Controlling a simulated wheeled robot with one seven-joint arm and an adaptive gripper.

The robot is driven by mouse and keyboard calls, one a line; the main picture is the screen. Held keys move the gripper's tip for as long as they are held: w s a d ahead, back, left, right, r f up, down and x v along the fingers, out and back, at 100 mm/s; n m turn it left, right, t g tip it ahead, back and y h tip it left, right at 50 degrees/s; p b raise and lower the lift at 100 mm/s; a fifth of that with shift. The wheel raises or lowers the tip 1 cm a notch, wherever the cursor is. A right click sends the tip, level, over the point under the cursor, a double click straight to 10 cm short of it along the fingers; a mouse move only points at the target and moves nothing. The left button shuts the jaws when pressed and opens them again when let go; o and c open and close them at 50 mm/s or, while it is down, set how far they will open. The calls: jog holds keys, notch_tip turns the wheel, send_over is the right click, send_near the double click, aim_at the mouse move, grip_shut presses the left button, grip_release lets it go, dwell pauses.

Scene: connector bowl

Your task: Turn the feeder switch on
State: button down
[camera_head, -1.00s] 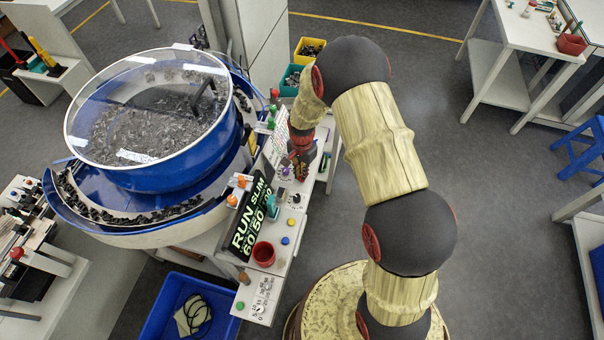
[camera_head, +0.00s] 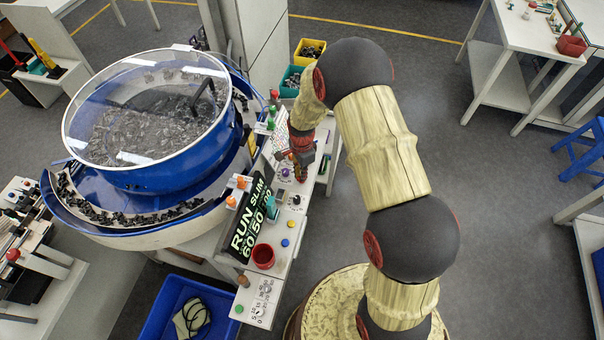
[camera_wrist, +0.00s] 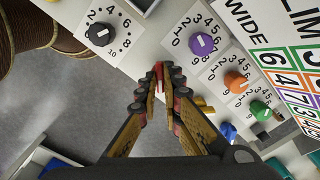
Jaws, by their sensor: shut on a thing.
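My gripper (camera_wrist: 161,84) reaches down to the white control panel in the wrist view. Its fingertips are closed together on a small red piece with a pale part, the feeder switch (camera_wrist: 159,71) as far as I can tell. The fingers cover most of it, so its on or off position cannot be told. In the head view my gripper (camera_head: 301,174) is over the panel beside the bowl feeder (camera_head: 160,180); the switch itself is hidden there.
A black dial (camera_wrist: 100,34) and a purple dial (camera_wrist: 202,44) flank the fingertips. Orange (camera_wrist: 236,82), green (camera_wrist: 260,110) and blue (camera_wrist: 228,131) knobs sit to the right. A red cup (camera_head: 263,256) and a RUN display board (camera_head: 250,222) stand on the bench.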

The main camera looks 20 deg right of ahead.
jog(key=c, duration=2)
grip_release()
jog(key=shift+o, duration=0.2)
notch_tip(320, 180, up, 12)
